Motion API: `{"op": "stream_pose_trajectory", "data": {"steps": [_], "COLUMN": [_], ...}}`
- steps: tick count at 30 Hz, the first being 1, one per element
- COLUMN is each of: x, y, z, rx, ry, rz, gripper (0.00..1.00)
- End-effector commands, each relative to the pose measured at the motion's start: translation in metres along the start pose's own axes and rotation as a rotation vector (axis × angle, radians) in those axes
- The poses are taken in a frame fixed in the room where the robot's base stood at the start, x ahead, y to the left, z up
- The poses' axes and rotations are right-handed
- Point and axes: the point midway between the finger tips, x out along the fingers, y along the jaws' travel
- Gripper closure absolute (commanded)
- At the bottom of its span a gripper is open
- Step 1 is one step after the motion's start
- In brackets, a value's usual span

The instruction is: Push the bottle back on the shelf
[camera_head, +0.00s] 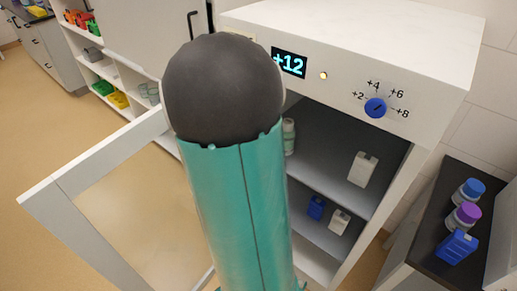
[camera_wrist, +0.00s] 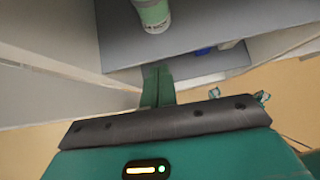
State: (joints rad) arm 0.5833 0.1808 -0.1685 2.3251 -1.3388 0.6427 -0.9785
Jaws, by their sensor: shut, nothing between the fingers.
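A pale bottle with a green label (camera_head: 289,136) stands on the upper grey shelf (camera_head: 330,150) of the open white cabinet. My arm partly hides it in the head view. In the wrist view the bottle (camera_wrist: 152,14) is at the top edge, its upper part cut off. My gripper (camera_wrist: 157,70) shows there with its green fingers together and empty. The fingertips appear below the bottle in the picture, with a gap between them. In the head view my arm hides the gripper.
A white container (camera_head: 363,169) stands farther right on that shelf. A blue container (camera_head: 316,207) and another white one (camera_head: 339,221) are on the lower shelf. The cabinet door (camera_head: 75,185) hangs open at left. A dark side counter (camera_head: 475,180) holds several containers.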

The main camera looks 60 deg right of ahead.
Motion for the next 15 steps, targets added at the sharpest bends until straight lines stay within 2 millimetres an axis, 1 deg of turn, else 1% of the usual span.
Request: {"op": "stream_pose_trajectory", "data": {"steps": [1, 3, 11, 12, 15], "x": [0.011, 0.025, 0.074, 0.08, 0.091], "y": [-0.002, -0.002, 0.0, 0.0, 0.001], "z": [0.0, -0.001, 0.0, 0.001, 0.016], "rx": [0.0, 0.001, -0.001, -0.001, 0.003], "ry": [0.0, 0.001, 0.001, 0.002, -0.001], "rz": [-0.007, -0.008, -0.005, -0.004, -0.001], "gripper": [1.0, 1.0, 1.0, 1.0, 1.0]}}
